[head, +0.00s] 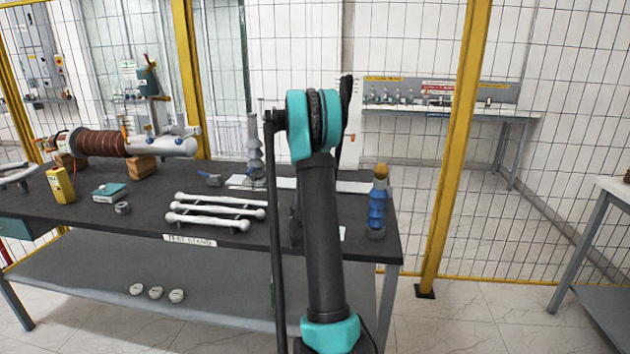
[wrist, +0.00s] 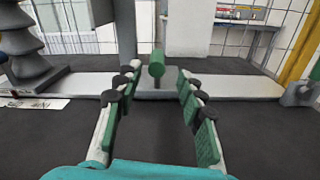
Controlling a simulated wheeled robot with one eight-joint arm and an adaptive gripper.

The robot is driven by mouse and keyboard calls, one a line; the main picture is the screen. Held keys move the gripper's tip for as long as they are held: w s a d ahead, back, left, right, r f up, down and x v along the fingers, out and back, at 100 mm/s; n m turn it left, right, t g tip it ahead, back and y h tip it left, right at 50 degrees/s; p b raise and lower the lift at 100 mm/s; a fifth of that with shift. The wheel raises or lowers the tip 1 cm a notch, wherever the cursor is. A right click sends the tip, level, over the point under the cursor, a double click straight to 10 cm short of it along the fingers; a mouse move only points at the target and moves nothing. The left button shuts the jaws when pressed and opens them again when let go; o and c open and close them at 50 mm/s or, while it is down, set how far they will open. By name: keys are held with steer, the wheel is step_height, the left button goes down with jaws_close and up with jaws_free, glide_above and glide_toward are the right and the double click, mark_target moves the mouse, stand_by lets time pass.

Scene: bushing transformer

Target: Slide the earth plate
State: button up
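The earth plate is a long, flat, pale bar (wrist: 235,86) lying across the dark bench in the wrist view. A green round-ended knob (wrist: 157,62) stands up from its middle. Part of the plate (head: 358,187) shows in the head view, right of my arm, which hides its middle. My gripper (wrist: 158,76) is open, its green-padded fingers spread to the left and right. The knob shows in the gap between the fingertips, with space on both sides. I cannot tell whether it is within their reach. The head view hides my gripper behind the arm.
A grey ribbed insulator (head: 254,150) stands near the plate's left part, and a blue one (head: 377,208) stands at the bench's right end. White bars (head: 215,215) lie at the bench front. A brown bushing (head: 103,143) lies at left. A yellow-framed mesh fence (head: 455,150) stands behind.

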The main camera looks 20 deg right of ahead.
steer(key=v, duration=0.8)
